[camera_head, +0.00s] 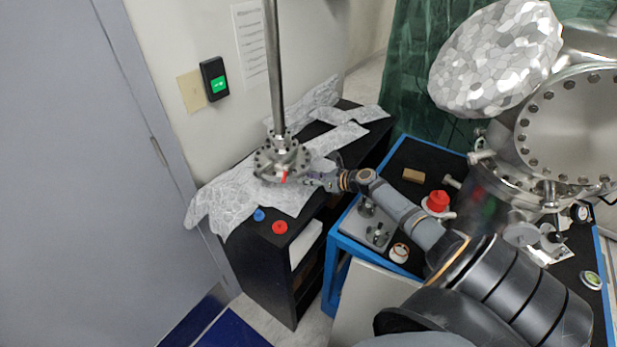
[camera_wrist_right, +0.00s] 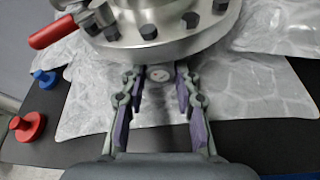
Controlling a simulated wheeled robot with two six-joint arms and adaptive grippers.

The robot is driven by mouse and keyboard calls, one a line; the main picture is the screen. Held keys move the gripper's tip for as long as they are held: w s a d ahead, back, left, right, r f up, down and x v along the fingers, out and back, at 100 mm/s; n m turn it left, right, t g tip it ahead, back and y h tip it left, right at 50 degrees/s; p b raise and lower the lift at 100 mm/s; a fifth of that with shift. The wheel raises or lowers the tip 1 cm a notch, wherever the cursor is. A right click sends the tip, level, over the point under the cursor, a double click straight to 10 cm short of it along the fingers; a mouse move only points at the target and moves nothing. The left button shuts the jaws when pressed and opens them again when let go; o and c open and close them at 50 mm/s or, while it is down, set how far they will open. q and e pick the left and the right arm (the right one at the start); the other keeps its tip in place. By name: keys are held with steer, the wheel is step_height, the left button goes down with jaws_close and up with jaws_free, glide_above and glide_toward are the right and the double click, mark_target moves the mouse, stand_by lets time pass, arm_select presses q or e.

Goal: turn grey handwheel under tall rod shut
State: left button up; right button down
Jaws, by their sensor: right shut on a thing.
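The tall rod (camera_head: 273,70) stands upright on a bolted steel flange (camera_head: 282,158), which rests on foil on the black shelf. The flange's round edge with bolts fills the top of the right wrist view (camera_wrist_right: 165,42). The grey handwheel (camera_wrist_right: 160,74) shows as a small round grey piece just below the flange rim, between my fingertips. My right gripper (camera_head: 315,181) reaches in from the right at the flange's lower side. In the right wrist view its purple-padded fingers (camera_wrist_right: 159,82) are on both sides of the handwheel, shut on it. My left gripper is out of view.
A red lever (camera_wrist_right: 50,30) sticks out beside the flange. A blue knob (camera_head: 259,215) and a red knob (camera_head: 280,227) lie on the black shelf (camera_head: 262,250). A blue-edged cart (camera_head: 332,285) with small parts stands under my right arm.

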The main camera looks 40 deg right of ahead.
steer(key=c, duration=1)
jaws_free()
steer(key=v, duration=0.7)
steer(key=shift+s, duration=0.2)
steer(key=shift+d, duration=0.1)
